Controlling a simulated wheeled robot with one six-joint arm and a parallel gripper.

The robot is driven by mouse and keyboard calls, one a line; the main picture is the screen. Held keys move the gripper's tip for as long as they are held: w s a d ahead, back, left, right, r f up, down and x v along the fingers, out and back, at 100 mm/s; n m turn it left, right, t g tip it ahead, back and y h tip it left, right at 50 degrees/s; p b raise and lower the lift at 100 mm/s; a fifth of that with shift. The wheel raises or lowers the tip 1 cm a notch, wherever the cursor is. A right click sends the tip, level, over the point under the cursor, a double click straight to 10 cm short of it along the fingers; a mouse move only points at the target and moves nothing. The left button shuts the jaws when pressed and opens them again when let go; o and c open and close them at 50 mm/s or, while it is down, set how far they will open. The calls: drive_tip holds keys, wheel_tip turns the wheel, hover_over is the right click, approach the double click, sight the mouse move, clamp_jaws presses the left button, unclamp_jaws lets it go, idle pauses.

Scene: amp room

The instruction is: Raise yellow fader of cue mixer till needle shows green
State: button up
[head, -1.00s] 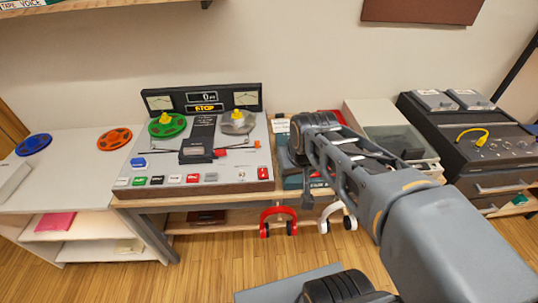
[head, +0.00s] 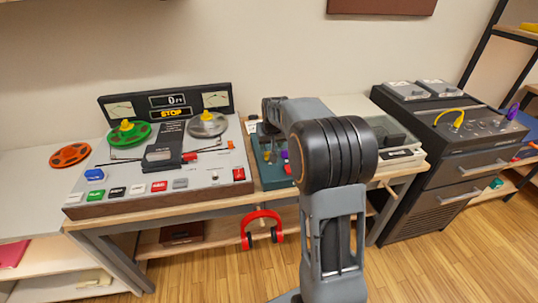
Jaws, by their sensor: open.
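A teal box with small coloured knobs, which looks like the cue mixer (head: 268,174), sits on the wooden bench right of the tape machine. My arm hides most of it. A purple knob and a red knob show at its visible edge. I cannot make out the yellow fader or the needle. My arm reaches over the box from the front, and my gripper is hidden behind my own arm links.
A reel-to-reel tape machine (head: 150,190) stands left of the teal box. A red headset (head: 262,228) hangs under the bench's front edge. A grey unit with a clear cover (head: 392,135) and a dark cabinet with cables (head: 470,150) stand to the right.

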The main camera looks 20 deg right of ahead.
sight(268, 153)
drive_tip(key=x, duration=0.7)
drive_tip(key=shift+w+f, duration=0.1)
drive_tip(key=shift+f, duration=0.1)
clamp_jaws()
idle(0.4)
